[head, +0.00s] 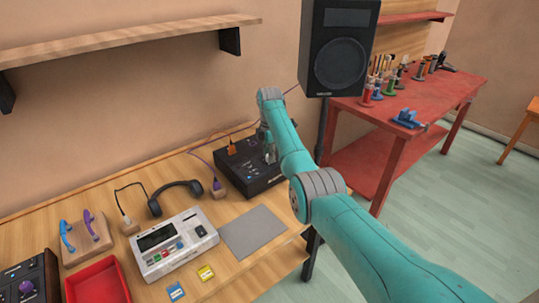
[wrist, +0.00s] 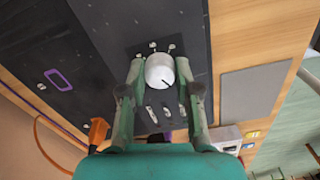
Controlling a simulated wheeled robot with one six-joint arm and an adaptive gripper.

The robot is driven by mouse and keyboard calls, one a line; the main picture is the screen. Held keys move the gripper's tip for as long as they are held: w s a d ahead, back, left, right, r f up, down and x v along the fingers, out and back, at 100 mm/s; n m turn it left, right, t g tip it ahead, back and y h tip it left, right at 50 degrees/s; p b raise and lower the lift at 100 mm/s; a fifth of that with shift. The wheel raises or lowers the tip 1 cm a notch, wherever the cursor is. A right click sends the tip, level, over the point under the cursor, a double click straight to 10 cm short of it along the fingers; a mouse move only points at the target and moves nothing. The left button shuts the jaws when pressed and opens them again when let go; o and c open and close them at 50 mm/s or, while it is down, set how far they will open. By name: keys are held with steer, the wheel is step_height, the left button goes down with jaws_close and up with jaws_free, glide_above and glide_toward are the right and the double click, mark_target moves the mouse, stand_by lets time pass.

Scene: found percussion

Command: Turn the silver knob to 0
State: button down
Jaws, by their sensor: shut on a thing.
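The silver knob (wrist: 160,70) shows in the wrist view as a pale round cap with a dark pointer line directed toward the lower right of the picture. My gripper (wrist: 161,72) has a finger on each side of it and is shut on it. The knob sits on a dark panel of the black box (wrist: 88,85), with small pale marks around it too small to read. In the head view the black box (head: 252,181) stands on the wooden bench, and my gripper (head: 268,143) is over it; my arm hides the knob there.
An orange plug (head: 231,147) stands at the box's back and a purple plug (head: 216,187) to its left. A speaker (head: 337,50) stands behind my arm.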

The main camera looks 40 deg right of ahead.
steer(key=shift+n, duration=1.3)
steer(key=c, duration=0.8)
jaws_free()
step_height(320, 180, up, 12)
steer(key=shift+r, duration=0.1)
